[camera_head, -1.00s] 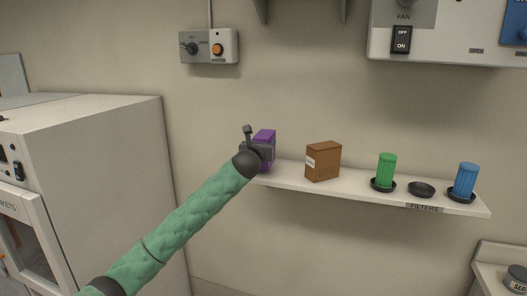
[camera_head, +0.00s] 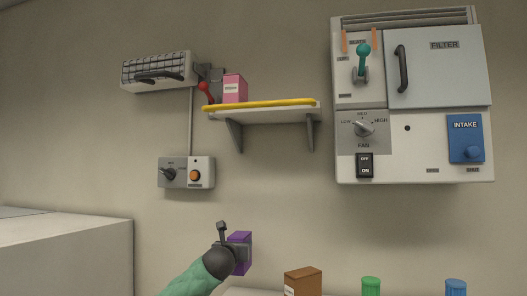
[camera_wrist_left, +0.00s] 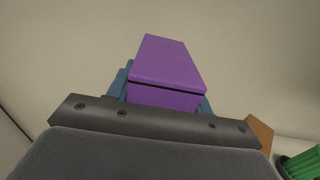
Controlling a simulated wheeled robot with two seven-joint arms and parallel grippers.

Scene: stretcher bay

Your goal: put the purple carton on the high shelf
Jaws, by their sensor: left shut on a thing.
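The purple carton (camera_head: 240,252) is held in my left gripper (camera_head: 236,249), upright in front of the wall. In the left wrist view the purple carton (camera_wrist_left: 167,72) sits between the jaws, whose bluish pads show on both sides of it. The high shelf (camera_head: 262,115) is on the wall above and slightly right of the gripper. It has a yellow front edge (camera_head: 262,103) and two brackets. A pink carton (camera_head: 233,88) stands at its left end; the rest of its top looks clear. My right gripper is not in view.
On the lower shelf stand a brown box (camera_head: 302,282), a green canister (camera_head: 371,287) and a blue canister (camera_head: 455,288). A switch box (camera_head: 186,172) is on the wall left of the path up. A filter unit (camera_head: 412,110) is right of the high shelf. A red-knobbed lever (camera_head: 206,88) is at its left end.

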